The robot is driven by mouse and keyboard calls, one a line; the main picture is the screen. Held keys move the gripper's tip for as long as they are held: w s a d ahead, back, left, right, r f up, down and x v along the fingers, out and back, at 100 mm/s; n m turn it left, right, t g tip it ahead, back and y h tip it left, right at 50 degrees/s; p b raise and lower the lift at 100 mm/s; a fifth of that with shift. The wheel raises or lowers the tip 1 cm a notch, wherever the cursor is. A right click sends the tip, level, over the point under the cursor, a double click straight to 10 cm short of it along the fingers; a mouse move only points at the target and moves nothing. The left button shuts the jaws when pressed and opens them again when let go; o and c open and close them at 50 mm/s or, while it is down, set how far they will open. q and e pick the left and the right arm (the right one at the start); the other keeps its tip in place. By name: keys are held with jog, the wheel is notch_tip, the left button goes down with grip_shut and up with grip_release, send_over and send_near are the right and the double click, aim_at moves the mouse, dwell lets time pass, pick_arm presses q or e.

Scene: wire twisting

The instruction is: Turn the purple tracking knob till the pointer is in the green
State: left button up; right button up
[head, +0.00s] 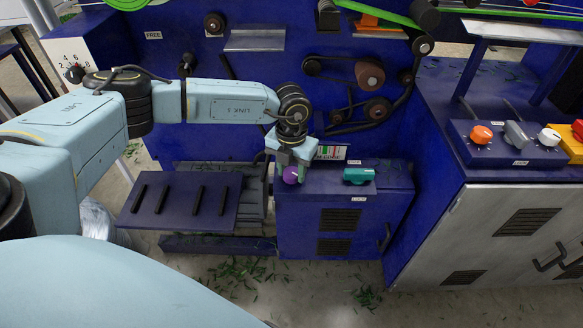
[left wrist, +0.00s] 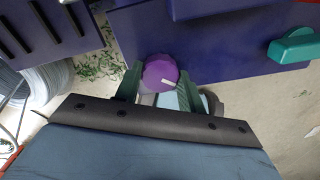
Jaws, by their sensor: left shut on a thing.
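The purple tracking knob (head: 291,175) sits on top of the low blue cabinet, at its left end. My left gripper (head: 292,160) reaches down to it and is shut on it. In the left wrist view the purple knob (left wrist: 160,73) shows a white mark and lies between the two green fingers (left wrist: 158,84). A small gauge (head: 330,152) with green and red bands stands just behind the knob; my gripper is close to its left edge, and I cannot make out its pointer. My right gripper is not in view.
A teal switch handle (head: 358,176) is right of the knob on the same cabinet (head: 340,225). A slotted blue plate (head: 180,203) lies to the left. Orange, grey and white knobs (head: 481,135) sit on the right-hand panel. Green scraps (head: 245,275) litter the floor.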

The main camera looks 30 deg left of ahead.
pick_arm(q)
jog(key=shift+m, duration=0.3)
jog(key=m+p, duration=0.1)
jog(key=m, duration=0.2)
jog(key=shift+m, duration=0.3)
jog(key=m+p, duration=0.1)
jog(key=m, duration=0.6)
jog(key=shift+m, duration=1.6)
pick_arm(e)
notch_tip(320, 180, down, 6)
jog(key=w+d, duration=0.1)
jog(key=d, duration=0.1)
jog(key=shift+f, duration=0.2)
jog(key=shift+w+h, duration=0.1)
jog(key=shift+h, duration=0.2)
pick_arm(q)
jog(key=o, duration=1)
jog(key=shift+r, duration=0.15)
